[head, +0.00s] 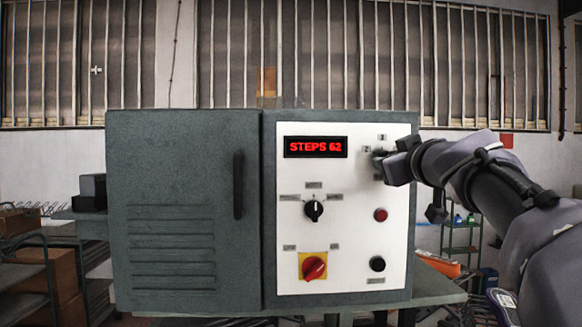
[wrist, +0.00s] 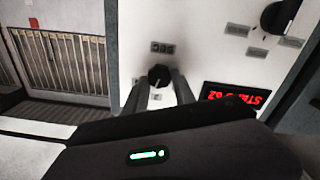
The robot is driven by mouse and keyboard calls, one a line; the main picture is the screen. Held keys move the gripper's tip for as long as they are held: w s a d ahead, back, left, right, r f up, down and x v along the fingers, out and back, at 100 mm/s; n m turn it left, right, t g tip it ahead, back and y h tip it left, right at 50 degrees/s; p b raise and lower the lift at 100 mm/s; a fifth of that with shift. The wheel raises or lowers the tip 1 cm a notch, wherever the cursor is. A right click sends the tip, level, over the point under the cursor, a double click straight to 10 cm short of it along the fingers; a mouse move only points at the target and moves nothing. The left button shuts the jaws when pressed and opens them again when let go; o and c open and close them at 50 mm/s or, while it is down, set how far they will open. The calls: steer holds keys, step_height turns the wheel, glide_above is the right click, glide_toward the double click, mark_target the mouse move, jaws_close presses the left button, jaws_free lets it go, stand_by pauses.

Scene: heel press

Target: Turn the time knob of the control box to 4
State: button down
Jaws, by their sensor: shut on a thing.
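The control box (head: 185,190) is a dark grey cabinet with a white front panel. The time knob (wrist: 158,73), small, round and black, sits at the panel's upper right. In the head view it is mostly hidden by my gripper (head: 381,164). In the wrist view my gripper (wrist: 157,84) has one finger on each side of the knob, shut on it. Small number labels stand around it; I cannot read its pointer's direction. The red display (head: 315,147) reads "STEPS 62".
Below on the panel are a black selector (head: 314,210), a red button (head: 380,215), a black button (head: 377,263) and a red rotary switch on a yellow plate (head: 314,267). The cabinet door has a dark handle (head: 238,185). Shelves stand behind on both sides.

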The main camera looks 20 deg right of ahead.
steer(key=m+b, duration=0.2)
steer(key=m, duration=0.4)
steer(key=shift+d, duration=0.1)
steer(key=shift+m, duration=0.3)
stand_by(0.4)
steer(key=c, duration=1.2)
jaws_free()
steer(key=shift+o, duration=0.8)
steer(key=shift+w, duration=0.25)
steer(key=shift+s+f, duration=0.1)
steer(key=shift+s, duration=0.1)
